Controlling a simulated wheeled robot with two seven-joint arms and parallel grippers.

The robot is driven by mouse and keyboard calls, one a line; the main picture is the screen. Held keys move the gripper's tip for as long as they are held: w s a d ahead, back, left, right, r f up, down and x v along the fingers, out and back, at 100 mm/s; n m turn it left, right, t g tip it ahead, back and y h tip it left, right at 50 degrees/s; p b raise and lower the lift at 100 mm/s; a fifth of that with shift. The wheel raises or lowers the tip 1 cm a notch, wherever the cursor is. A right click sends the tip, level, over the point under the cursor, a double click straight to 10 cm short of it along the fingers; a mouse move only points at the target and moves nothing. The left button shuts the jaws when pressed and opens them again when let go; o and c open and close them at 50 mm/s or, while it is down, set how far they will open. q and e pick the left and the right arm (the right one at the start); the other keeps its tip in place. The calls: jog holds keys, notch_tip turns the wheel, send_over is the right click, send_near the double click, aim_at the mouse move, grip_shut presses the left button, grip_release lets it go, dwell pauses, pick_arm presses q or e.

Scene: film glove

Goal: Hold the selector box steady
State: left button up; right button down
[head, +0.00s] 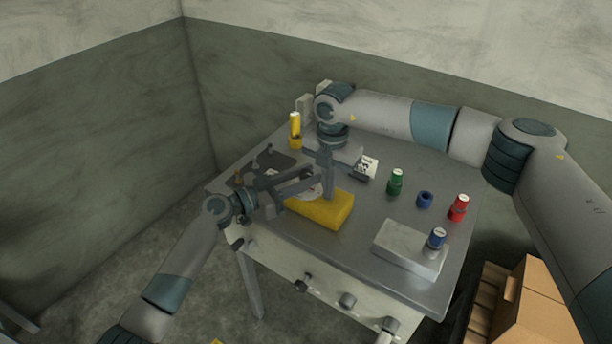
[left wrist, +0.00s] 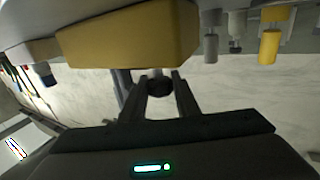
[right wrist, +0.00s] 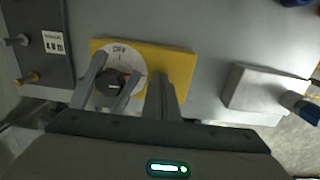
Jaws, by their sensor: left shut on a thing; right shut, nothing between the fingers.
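The yellow selector box (head: 325,212) lies on the grey table near its front edge. In the right wrist view the box (right wrist: 180,62) shows a white dial marked OFF (right wrist: 121,52) and a dark knob with a red mark (right wrist: 110,84). My left gripper (head: 312,180) comes in low from the left and is shut on the dark knob, which also shows between its fingers in the left wrist view (left wrist: 160,83). My right gripper (head: 328,197) points down at the box, shut and empty. I cannot tell whether its tips touch the box.
A dark labelled panel (right wrist: 38,50) stands left of the box. A yellow cylinder (head: 295,126) is at the back. Green (head: 395,182), blue (head: 425,199) and red (head: 458,208) pieces stand right. A grey block (head: 408,248) sits front right. A cardboard box (head: 540,305) is beside the table.

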pick_arm(q)
jog(key=shift+s+f+n+t+y, duration=0.1)
jog(key=shift+f+n+t+y, duration=0.15)
jog(key=shift+n+t+y, duration=0.65)
jog(key=shift+d+n+t+y, duration=0.1)
jog(key=shift+n+t+y, duration=0.45)
jog(key=shift+t, duration=0.25)
jog(key=shift+d+r+n+t+y, duration=0.15)
jog(key=shift+n+t+y, duration=0.9)
jog(key=shift+y, duration=0.4)
jog(key=shift+n+t+y, duration=0.55)
jog(key=shift+n+y, duration=0.45)
jog(key=shift+y, duration=0.2)
jog(key=shift+n+t+y, duration=0.3)
jog(key=shift+y, duration=0.3)
jog(key=o, duration=0.8)
jog(key=shift+r, duration=0.1)
jog(key=shift+a, duration=0.2)
